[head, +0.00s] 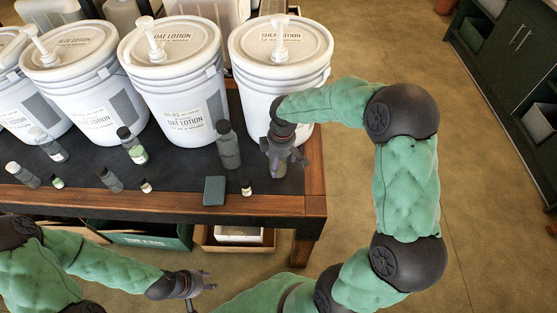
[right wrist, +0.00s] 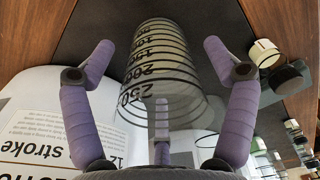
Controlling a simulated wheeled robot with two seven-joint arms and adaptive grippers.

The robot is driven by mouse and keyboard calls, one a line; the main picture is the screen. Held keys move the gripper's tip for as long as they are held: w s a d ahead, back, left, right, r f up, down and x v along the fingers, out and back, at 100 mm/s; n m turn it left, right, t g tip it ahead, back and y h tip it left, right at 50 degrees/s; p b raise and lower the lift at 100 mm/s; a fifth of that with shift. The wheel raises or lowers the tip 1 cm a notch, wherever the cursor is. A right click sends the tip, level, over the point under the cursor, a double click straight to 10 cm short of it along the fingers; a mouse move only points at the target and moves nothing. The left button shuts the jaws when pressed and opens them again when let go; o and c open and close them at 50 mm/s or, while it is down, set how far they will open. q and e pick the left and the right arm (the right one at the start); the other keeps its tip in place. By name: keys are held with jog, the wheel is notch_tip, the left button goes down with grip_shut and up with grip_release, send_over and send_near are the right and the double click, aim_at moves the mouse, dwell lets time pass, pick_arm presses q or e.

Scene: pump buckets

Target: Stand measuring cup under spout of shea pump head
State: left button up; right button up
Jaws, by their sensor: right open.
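The bucket with the shea pump head (head: 281,38) on its lid stands at the right end of the bucket row; its label looks like "SHEA LOTION". The clear measuring cup (right wrist: 160,75), with black graduation marks, stands on the dark mat in front of that bucket. In the head view my right gripper (head: 283,165) is over the cup and hides most of it. In the right wrist view my right gripper (right wrist: 163,60) is open, with its fingers apart on either side of the cup. My left gripper (head: 198,288) is open and empty, low in front of the table.
More buckets, including the oat bucket (head: 175,85), stand to the left. A dark bottle (head: 228,146), a dark green box (head: 214,190) and a small bottle (head: 246,187) are left of the cup. The table's wooden edge (head: 314,180) is close on the right.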

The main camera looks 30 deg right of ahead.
notch_tip(320, 180, up, 8)
jog(key=p, duration=0.3)
jog(key=shift+s+d+f, duration=0.2)
jog(key=shift+f, duration=0.05)
